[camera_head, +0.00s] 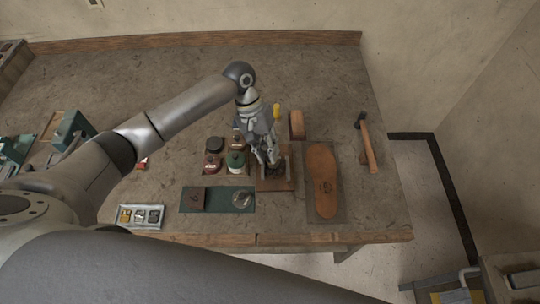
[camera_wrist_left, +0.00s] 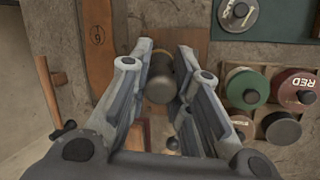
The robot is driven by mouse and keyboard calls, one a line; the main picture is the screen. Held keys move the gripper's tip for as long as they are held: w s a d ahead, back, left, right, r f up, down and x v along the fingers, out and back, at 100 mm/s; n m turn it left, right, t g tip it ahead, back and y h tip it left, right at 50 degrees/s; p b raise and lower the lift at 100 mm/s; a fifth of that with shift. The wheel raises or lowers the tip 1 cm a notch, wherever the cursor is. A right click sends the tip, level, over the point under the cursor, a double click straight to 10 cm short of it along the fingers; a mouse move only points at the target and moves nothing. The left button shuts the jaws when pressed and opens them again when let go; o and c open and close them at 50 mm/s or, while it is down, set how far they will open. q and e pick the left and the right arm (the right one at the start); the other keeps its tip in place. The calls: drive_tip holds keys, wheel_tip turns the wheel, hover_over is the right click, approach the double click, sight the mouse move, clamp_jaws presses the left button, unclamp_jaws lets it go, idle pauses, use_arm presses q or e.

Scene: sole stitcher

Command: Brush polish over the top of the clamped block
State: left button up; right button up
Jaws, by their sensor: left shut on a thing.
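My left gripper (camera_head: 270,160) is low over a brown wooden base (camera_head: 275,184) near the front middle of the bench. In the left wrist view my left gripper (camera_wrist_left: 162,85) has its fingers around a dark, round-ended tool (camera_wrist_left: 160,88) and is shut on it. The tool's lower end is hidden in both views. The wooden base shows behind it in the left wrist view (camera_wrist_left: 180,25). I cannot make out the clamped block clearly, because the fingers cover most of that spot. My right gripper is not in view.
Polish tins (camera_head: 236,160) stand close left of the gripper. A green mat (camera_head: 217,207) lies in front of them. A brown sole (camera_head: 322,175) lies right of the base, with a hammer (camera_head: 367,145) beyond. A brown block (camera_head: 297,124) is behind. The back of the bench is clear.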

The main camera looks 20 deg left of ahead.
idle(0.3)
use_arm(q)
drive_tip(key=shift+w+d+f, duration=0.15)
drive_tip(key=shift+d+f, duration=0.05)
drive_tip(key=shift+d, duration=0.35)
drive_tip(key=shift+w+d+f, duration=0.15)
drive_tip(key=shift+d, duration=0.35)
